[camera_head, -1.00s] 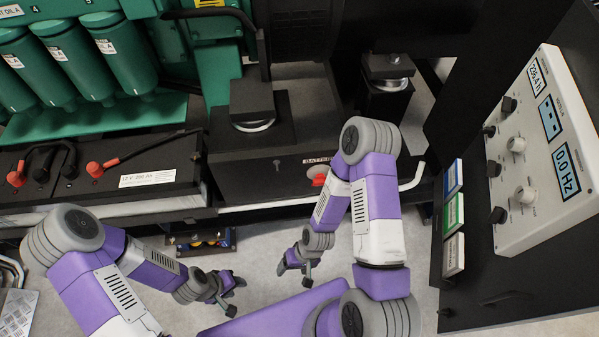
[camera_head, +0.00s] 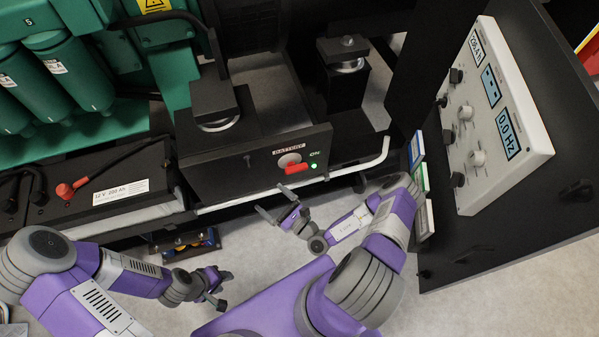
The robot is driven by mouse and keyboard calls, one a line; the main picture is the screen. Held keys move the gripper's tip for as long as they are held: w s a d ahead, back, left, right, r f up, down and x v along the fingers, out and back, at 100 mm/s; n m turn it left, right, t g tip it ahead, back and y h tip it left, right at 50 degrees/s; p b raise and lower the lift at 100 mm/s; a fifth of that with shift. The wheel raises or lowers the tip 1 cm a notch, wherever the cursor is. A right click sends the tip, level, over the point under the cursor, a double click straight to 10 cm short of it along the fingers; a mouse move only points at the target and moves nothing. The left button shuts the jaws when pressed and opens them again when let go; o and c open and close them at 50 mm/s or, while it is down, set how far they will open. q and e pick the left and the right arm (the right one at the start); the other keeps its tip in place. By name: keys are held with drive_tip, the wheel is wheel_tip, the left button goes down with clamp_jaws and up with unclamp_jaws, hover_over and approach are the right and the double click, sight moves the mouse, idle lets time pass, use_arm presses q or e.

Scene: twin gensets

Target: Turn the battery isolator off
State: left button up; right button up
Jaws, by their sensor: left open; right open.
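The battery isolator (camera_head: 293,164) is on the front face of a black box in the head view. It has a red handle lying roughly level on a round grey base. A "BATTERY" label sits above it, and a green light with "ON" is to its right. My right gripper (camera_head: 281,212) is open and empty, below and slightly left of the red handle, apart from it in the picture. My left gripper (camera_head: 220,292) is open and empty, lower left over the floor, well away from the isolator.
A white bent pipe (camera_head: 372,163) runs along the box's lower front edge and rises at the right. The grey control panel (camera_head: 490,115) stands at the right. A black battery (camera_head: 85,190) is at the left. A low tray (camera_head: 183,243) is on the floor.

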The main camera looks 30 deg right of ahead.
sight(298, 171)
drive_tip(key=d+f+m+g+h, duration=0.1)
drive_tip(key=d+f+m+h, duration=0.15)
drive_tip(key=d+h, duration=0.3)
drive_tip(key=d+f+m+h, duration=0.1)
drive_tip(key=d+m+h, duration=0.3)
drive_tip(key=d+h, duration=0.15)
drive_tip(key=shift+y, duration=0.3)
drive_tip(key=x, duration=0.3)
drive_tip(key=d+b+x, duration=0.1)
drive_tip(key=x, duration=0.1)
drive_tip(key=shift+w+d+f, duration=0.1)
drive_tip(key=shift+w+f, duration=0.15)
drive_tip(key=shift+w+d+r, duration=0.1)
drive_tip(key=shift+w, duration=0.45)
drive_tip(key=c, duration=0.7)
